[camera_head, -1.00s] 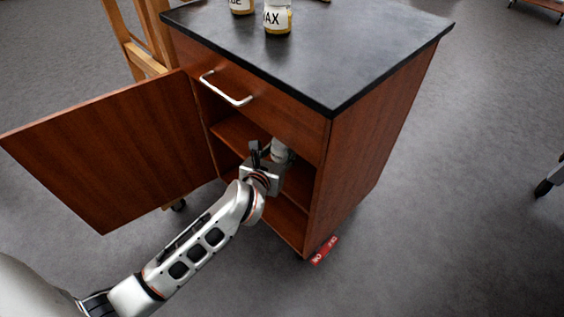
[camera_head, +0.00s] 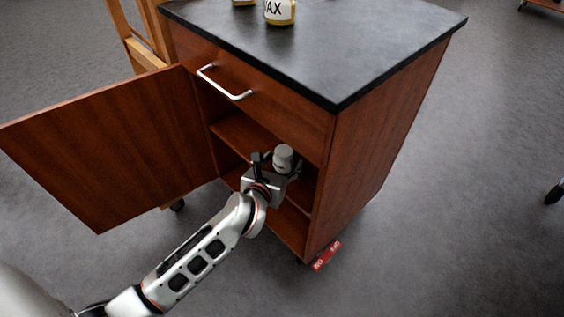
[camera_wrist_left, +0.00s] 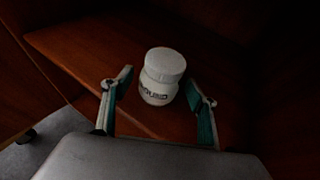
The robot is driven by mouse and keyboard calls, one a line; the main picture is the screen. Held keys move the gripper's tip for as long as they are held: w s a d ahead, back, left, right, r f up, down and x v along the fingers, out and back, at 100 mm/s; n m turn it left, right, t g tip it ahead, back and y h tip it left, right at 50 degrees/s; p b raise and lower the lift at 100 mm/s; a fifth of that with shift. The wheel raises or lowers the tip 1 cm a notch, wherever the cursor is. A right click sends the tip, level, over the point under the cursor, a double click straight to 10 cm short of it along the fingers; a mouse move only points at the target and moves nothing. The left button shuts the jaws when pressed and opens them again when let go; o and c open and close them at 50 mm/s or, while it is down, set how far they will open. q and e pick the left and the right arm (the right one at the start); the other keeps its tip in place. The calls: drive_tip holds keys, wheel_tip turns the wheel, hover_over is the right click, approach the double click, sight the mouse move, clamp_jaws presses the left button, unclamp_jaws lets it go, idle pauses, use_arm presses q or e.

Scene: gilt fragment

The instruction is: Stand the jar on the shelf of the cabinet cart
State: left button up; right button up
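The white jar (camera_head: 284,158) stands upright on the wooden shelf inside the cabinet cart (camera_head: 375,140). The left wrist view also shows the jar (camera_wrist_left: 160,76), with its ribbed lid and a dark-lettered label that is partly legible. My left gripper (camera_head: 276,167) reaches in through the open front. Its fingers are spread, one on each side of the jar's near part, with a visible gap at the left finger. The gap at the right finger is narrow. The shelf (camera_wrist_left: 85,45) shows bare to the left of the jar. My right gripper is not in view.
The cabinet door (camera_head: 110,150) hangs open to the left, beside my left arm. A drawer with a metal handle (camera_head: 224,83) is above the opening. A labelled jar (camera_head: 280,10) stands on the black top. A red tag (camera_head: 326,255) lies by the cart's lower corner.

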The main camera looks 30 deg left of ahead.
use_arm(q)
drive_tip(key=shift+r, duration=0.3)
drive_tip(key=s+d+r+m+t+h+p, duration=0.2)
drive_tip(key=s+d+r+m+t, duration=0.15)
drive_tip(key=s+r+m, duration=0.6)
drive_tip(key=s+d+r+m+t+h+p, duration=0.1)
drive_tip(key=s+d+r+m+t+h, duration=0.15)
drive_tip(key=s+d+r+m, duration=0.7)
drive_tip(key=s+f+m+g+h, duration=0.1)
drive_tip(key=s+f+m+g, duration=0.2)
drive_tip(key=s+m, duration=0.6)
drive_tip(key=s+a+f+m+g, duration=0.1)
drive_tip(key=s+f+m+g, duration=0.3)
drive_tip(key=s+m, duration=0.5)
wheel_tip(320, 180, down, 2)
drive_tip(key=m, duration=0.3)
drive_tip(key=shift+s+a+f+m+h, duration=0.25)
drive_tip(key=shift+s+m+h, duration=0.05)
drive_tip(key=shift+s+h, duration=0.05)
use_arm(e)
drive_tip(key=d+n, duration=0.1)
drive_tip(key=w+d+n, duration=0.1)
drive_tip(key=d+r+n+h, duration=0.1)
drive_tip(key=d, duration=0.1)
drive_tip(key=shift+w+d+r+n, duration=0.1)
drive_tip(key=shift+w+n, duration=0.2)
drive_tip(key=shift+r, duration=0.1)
